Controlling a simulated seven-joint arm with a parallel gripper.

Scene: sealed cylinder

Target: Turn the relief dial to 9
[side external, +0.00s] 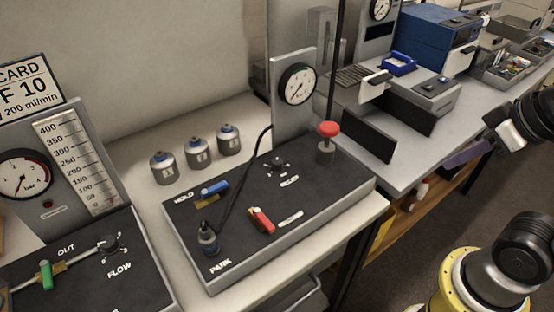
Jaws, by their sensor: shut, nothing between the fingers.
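A small dark knob (278,163) with marks around it sits on the black top of the middle panel (325,185). The white label below it is too small to read, so I cannot tell for certain that it is the relief dial, nor its setting. Another dark knob (109,244), labelled FLOW, is on the left panel. A round pressure gauge (299,84) stands upright behind the middle panel. Parts of my arm show at the right edge, away from the panels. I see no gripper fingers.
The middle panel also carries a blue lever (214,188), a red lever (262,221), a hose-connected fitting (208,238) near PARK and a red-topped post (329,130). Three small canisters (196,153) stand behind. A green lever (46,274) is on the left panel.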

